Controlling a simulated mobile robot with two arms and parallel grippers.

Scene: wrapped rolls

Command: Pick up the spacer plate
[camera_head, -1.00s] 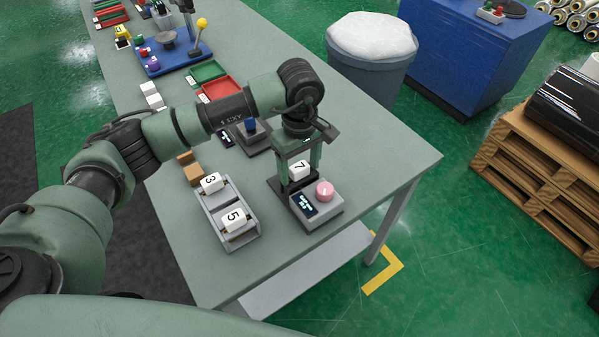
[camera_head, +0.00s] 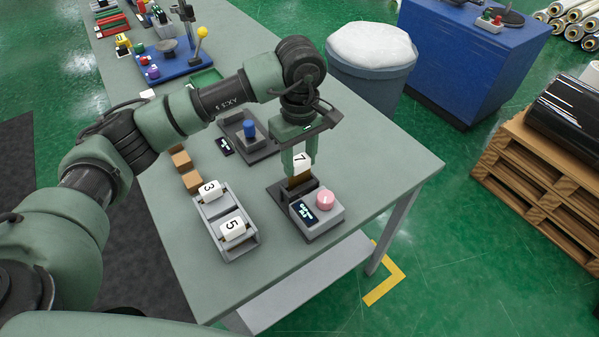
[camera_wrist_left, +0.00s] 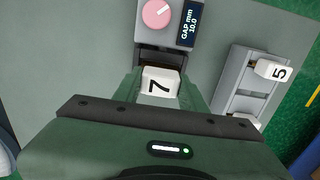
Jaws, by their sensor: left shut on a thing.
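A spacer plate (camera_head: 302,163) has a white top marked 7 and a brown body below it. My left gripper (camera_head: 300,171) is shut on its white top, one green finger on each side. The plate is upright above the dark slot of the gap gauge (camera_head: 331,213), a grey box with a pink knob and a small display. In the left wrist view the same plate (camera_wrist_left: 160,82) sits between the fingers, and the gauge display (camera_wrist_left: 190,22) reads "GAP mm 10.0". Whether the plate's lower edge clears the slot is hard to tell. My right gripper is not in view.
A grey rack (camera_head: 252,243) left of the gauge holds white-topped pieces marked 3 (camera_head: 210,189) and 5 (camera_head: 233,229). Brown blocks (camera_head: 181,160) lie behind it. A device with a blue knob (camera_head: 250,130) stands behind the gauge. The table's right side is clear.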

